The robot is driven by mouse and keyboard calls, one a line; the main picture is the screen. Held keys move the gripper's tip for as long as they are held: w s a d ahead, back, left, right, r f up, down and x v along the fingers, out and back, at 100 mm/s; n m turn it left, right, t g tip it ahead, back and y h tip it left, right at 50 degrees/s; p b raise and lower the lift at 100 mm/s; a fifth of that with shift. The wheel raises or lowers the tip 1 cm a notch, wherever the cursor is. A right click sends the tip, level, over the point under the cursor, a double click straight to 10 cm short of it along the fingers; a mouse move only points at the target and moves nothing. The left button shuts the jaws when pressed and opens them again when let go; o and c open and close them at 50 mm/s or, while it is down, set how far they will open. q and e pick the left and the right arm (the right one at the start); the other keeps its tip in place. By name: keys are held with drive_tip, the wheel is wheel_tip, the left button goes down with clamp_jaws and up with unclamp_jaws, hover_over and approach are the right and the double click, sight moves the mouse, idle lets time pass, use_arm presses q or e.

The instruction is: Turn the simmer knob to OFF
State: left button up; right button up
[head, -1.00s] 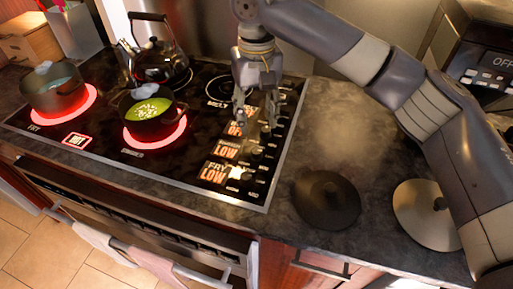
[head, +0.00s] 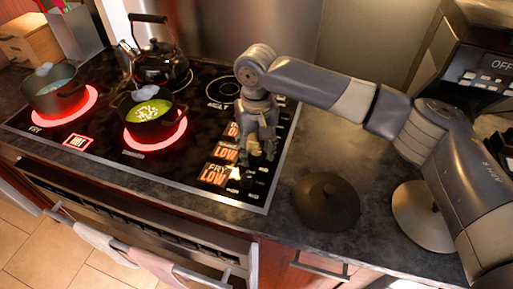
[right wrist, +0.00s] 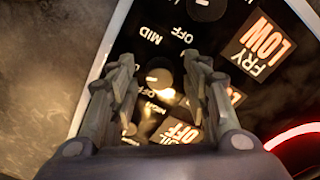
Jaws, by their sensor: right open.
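The simmer knob (right wrist: 159,79) is a dark round knob with a pale mark. In the right wrist view it lies between the two fingers of my open right gripper (right wrist: 160,85), and I cannot tell whether they touch it. In the head view the right gripper (head: 257,153) points down over the knob column and hides this knob. The middle display (head: 225,152) reads LOW; the finger partly covers it in the wrist view. My left gripper is out of view.
The fry knob (right wrist: 206,8) and another knob (right wrist: 128,130) sit on either side. The fry display (head: 213,174) reads LOW. A green soup pot (head: 152,115) and a grey pot (head: 56,91) stand on glowing burners. A dark lid (head: 326,202) lies on the counter.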

clamp_jaws()
drive_tip(key=shift+r+n+p, duration=0.2)
drive_tip(key=shift+n+p, duration=0.3)
drive_tip(key=shift+p, duration=0.5)
drive_tip(key=n+p, duration=0.4)
drive_tip(key=p, duration=0.1)
drive_tip(key=shift+r, duration=0.1)
drive_tip(key=n+p, duration=0.3)
drive_tip(key=n, duration=0.1)
drive_tip(key=shift+n, duration=0.3)
drive_tip(key=n+p, duration=0.1)
drive_tip(key=n, duration=0.1)
drive_tip(key=n+p, duration=0.1)
drive_tip(key=n, duration=0.1)
drive_tip(key=shift+w+f, duration=0.1)
drive_tip(key=shift+f, duration=0.1)
drive_tip(key=shift+n, duration=0.3)
